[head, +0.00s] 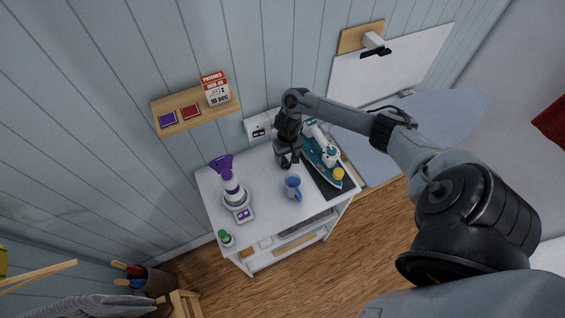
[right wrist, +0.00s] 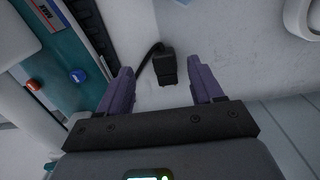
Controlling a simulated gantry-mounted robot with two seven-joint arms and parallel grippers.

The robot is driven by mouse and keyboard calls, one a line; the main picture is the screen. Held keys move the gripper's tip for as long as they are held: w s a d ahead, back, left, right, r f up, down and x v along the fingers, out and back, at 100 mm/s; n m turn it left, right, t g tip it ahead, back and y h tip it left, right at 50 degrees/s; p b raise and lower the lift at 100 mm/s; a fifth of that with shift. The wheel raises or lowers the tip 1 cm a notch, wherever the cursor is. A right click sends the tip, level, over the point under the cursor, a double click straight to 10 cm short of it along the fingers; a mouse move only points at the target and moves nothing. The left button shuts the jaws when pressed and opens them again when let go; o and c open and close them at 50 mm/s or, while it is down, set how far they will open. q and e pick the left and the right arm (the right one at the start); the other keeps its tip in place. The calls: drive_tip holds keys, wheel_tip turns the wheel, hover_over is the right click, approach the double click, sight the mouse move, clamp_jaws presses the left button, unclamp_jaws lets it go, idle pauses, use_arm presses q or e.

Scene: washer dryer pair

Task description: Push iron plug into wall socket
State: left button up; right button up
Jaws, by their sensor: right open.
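The black plug (right wrist: 167,67) lies on the white top of the small cart, with its cord bending off to the left in the right wrist view. My right gripper (right wrist: 162,80) is open, its two purple fingers apart and empty, with the plug just beyond and between the fingertips. In the head view my right gripper (head: 288,158) is low over the cart's back edge, and the plug is hidden there. The teal iron (head: 322,152) lies to its right; its side also shows in the right wrist view (right wrist: 55,65). The wall socket (head: 258,127) is on the wall to the gripper's left. My left gripper is out of view.
A blue mug (head: 292,187) stands close in front of the gripper. A purple-topped steamer (head: 229,182) stands on the cart's left. A wooden shelf (head: 190,112) with boxes hangs above the socket. An ironing board (head: 430,125) is at the right.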

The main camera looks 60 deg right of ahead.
sight(286, 164)
drive_tip(key=shift+w+a+f+b, duration=0.1)
drive_tip(key=shift+w+f+b, duration=0.1)
drive_tip(key=shift+f, duration=1.25)
drive_tip(key=shift+w+f+b, duration=0.1)
drive_tip(key=shift+f+b, duration=0.1)
drive_tip(key=shift+f, duration=1.25)
drive_tip(key=shift+c, duration=0.2)
drive_tip(key=shift+s, duration=0.1)
drive_tip(key=c, duration=1.1)
drive_tip(key=shift+r, duration=0.15)
